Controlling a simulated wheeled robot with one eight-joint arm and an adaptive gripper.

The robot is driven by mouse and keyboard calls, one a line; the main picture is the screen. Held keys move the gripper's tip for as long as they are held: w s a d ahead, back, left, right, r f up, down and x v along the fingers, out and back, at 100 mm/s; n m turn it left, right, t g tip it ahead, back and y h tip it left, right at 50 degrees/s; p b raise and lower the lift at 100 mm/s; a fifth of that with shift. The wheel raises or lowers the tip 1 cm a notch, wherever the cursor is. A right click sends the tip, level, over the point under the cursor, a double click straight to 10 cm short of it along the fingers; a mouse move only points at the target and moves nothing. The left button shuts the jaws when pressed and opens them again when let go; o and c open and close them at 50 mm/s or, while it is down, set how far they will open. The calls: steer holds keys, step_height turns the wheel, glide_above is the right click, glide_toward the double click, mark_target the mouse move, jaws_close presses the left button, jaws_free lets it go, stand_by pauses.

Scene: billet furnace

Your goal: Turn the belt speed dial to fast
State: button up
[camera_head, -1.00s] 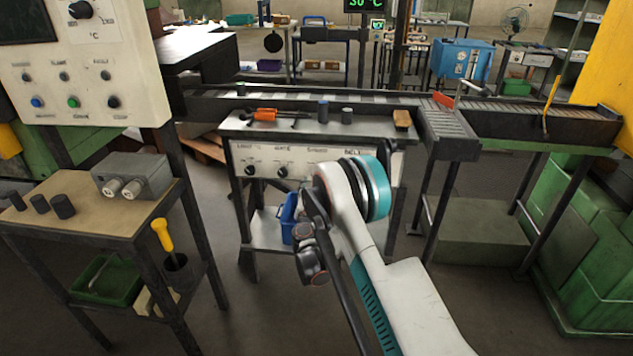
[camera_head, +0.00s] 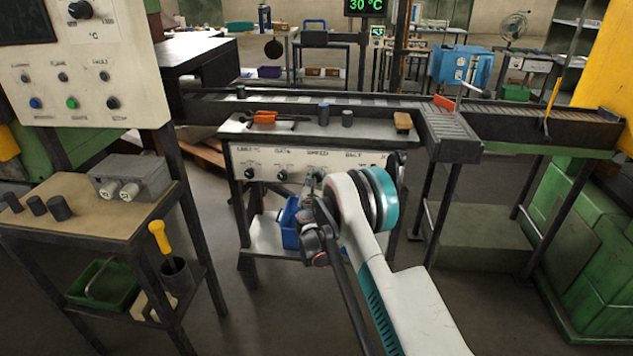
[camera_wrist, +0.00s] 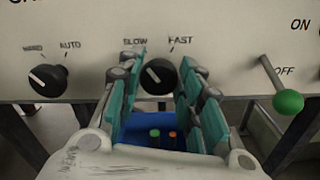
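The belt speed dial (camera_wrist: 159,76) is a round black knob with a white pointer line on the panel in the wrist view. Its pointer leans up and left, toward the SLOW label (camera_wrist: 135,42); the FAST label (camera_wrist: 181,40) is up and right of it. My gripper (camera_wrist: 163,82) is open, with its teal-padded fingers to the left and right of the dial. Gaps show between pads and knob; exact depth is unclear. In the head view my gripper (camera_head: 313,190) is at the panel front, partly hidden by my arm, and the dial is largely covered.
Left of the dial is a HAND/AUTO knob (camera_wrist: 48,80). To the right is an ON/OFF lever with a green ball (camera_wrist: 288,101). A blue bin (camera_head: 290,224) stands on the shelf below. Tools and small cylinders lie on the bench top (camera_head: 375,127).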

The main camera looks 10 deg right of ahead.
steer(key=shift+c, duration=0.4)
steer(key=m, duration=1.3)
steer(key=shift+d+f+m, duration=0.15)
steer(key=shift+f+m, duration=0.1)
steer(key=shift+m, duration=0.15)
steer(key=shift+s, duration=0.1)
steer(key=o, duration=1.1)
steer(key=shift+c, duration=0.2)
steer(key=v, duration=1.2)
